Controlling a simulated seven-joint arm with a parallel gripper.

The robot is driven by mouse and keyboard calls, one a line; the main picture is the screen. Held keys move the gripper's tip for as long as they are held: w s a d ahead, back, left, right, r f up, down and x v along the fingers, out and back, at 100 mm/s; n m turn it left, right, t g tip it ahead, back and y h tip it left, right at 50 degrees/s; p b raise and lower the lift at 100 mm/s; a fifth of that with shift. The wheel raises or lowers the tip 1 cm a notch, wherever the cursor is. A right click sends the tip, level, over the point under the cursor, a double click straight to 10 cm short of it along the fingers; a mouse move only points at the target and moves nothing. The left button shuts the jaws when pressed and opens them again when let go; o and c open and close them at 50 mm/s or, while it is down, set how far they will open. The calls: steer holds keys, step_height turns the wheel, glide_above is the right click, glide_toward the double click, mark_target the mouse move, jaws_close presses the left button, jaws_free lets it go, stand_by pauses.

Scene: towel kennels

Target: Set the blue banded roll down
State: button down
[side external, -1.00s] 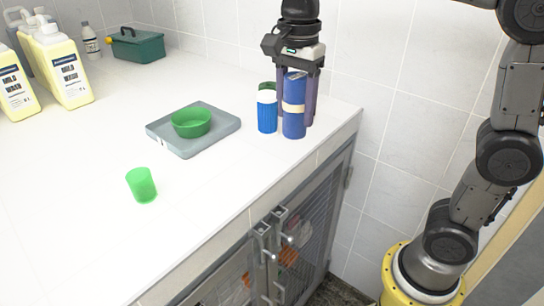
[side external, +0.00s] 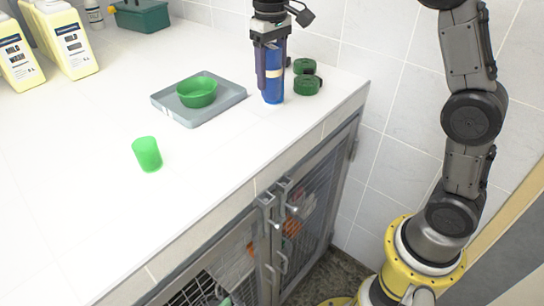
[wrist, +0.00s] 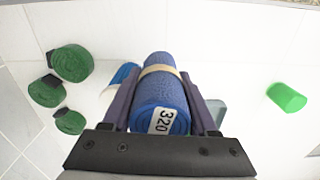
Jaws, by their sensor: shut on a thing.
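The blue banded roll (side external: 273,85) is upright between the fingers of my gripper (side external: 270,62), at the back right part of the white counter. The wrist view shows the roll (wrist: 160,90) between both fingers (wrist: 160,105), with a tan band around it and a white "320" tag on its end. My gripper is shut on it. I cannot tell whether its lower end touches the counter. A second blue and white thing (wrist: 120,80) shows just left of the roll in the wrist view, partly hidden by a finger.
Several dark green rolls (side external: 307,85) are right of the roll. A grey tray (side external: 222,106) with a green bowl (side external: 197,91) lies to its left. Yellow bottles (side external: 66,40) are at far left. The front counter is clear.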

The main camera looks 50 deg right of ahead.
steer(key=shift+n, duration=0.4)
steer(key=shift+s+m, duration=0.1)
steer(key=shift+m, duration=0.8)
steer(key=m, duration=0.1)
steer(key=s+m, duration=0.1)
steer(key=m, duration=0.1)
steer(key=shift+f, duration=0.1)
steer(key=s+a+r+m, duration=0.2)
steer(key=s+r+m, duration=0.1)
steer(key=s+m, duration=0.3)
steer(key=s+a+r+m, duration=0.3)
steer(key=s+r+m, duration=0.1)
steer(key=s+m, duration=0.2)
steer(key=shift+s+a+m, duration=0.3)
steer(key=shift+a, duration=0.05)
steer(key=shift+w, duration=0.1)
